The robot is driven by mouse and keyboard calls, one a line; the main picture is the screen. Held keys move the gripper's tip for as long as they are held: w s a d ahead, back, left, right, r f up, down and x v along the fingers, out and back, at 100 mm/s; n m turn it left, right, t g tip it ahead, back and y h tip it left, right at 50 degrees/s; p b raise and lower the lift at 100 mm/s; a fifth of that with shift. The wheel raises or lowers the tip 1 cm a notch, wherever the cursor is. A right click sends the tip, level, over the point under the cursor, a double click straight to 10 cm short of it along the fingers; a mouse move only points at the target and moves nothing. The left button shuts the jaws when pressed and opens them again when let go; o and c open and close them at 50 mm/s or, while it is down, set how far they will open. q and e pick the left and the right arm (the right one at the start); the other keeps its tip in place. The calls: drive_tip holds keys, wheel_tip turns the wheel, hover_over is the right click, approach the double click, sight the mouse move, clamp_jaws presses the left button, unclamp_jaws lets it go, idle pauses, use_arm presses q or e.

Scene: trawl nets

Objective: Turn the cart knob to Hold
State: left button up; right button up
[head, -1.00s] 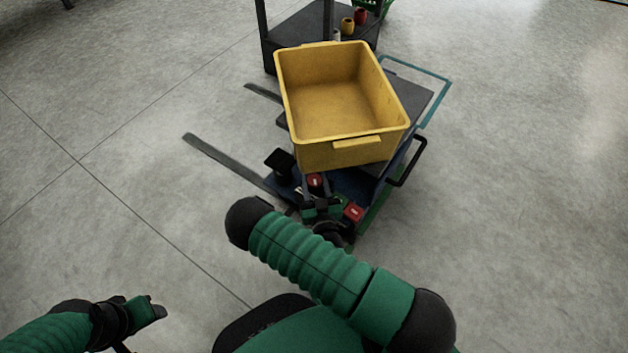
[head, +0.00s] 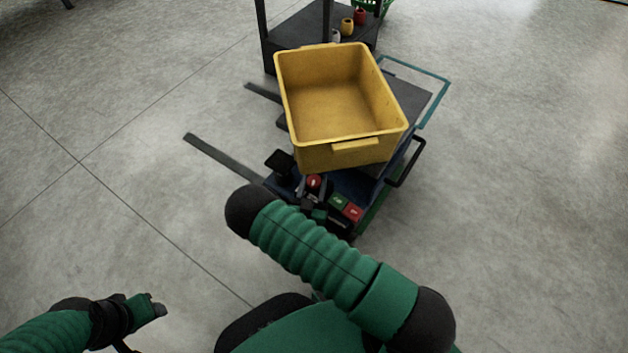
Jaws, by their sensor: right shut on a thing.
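The cart (head: 366,184) stands ahead of me with a dark blue control panel at its near end. A red knob (head: 314,181) with a small pale mark sits on this panel. My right gripper (head: 313,190) is at the knob and shut on it; its fingers partly hide the knob's near side. The label Hold is too small to read, so the knob's setting cannot be told. My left gripper (head: 154,305) is low at the left, above the floor and far from the cart; its jaw gap is not clear.
A green button (head: 338,202) and a red button (head: 353,213) sit right of the knob. A yellow bin (head: 338,155), empty, rests on the cart. Dark forks (head: 222,157) stick out left. A dark shelf (head: 290,27) stands behind. Floor at left and right is clear.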

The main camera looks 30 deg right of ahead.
drive_tip(key=m+g+h, duration=0.2)
drive_tip(key=g, duration=0.1)
drive_tip(key=shift+f+m+g+h, duration=0.1)
drive_tip(key=shift+m+g+h, duration=0.2)
drive_tip(key=shift+m, duration=0.1)
drive_tip(key=m+g+h+b, duration=0.1)
drive_tip(key=m+g+h, duration=0.1)
drive_tip(key=g, duration=0.3)
drive_tip(key=shift+f+m+b, duration=0.1)
drive_tip(key=shift+m+b, duration=0.25)
drive_tip(key=shift+m, duration=0.45)
drive_tip(key=shift+m+g+h+b, duration=0.2)
drive_tip(key=shift+m+g, duration=0.75)
drive_tip(key=shift+g, duration=0.55)
drive_tip(key=shift+m+g+h+b, duration=0.15)
drive_tip(key=shift+m+g, duration=0.8)
drive_tip(key=shift+g, duration=0.95)
drive_tip(key=o, duration=1.4)
drive_tip(key=shift+r, duration=0.2)
drive_tip(key=shift+c, duration=0.2)
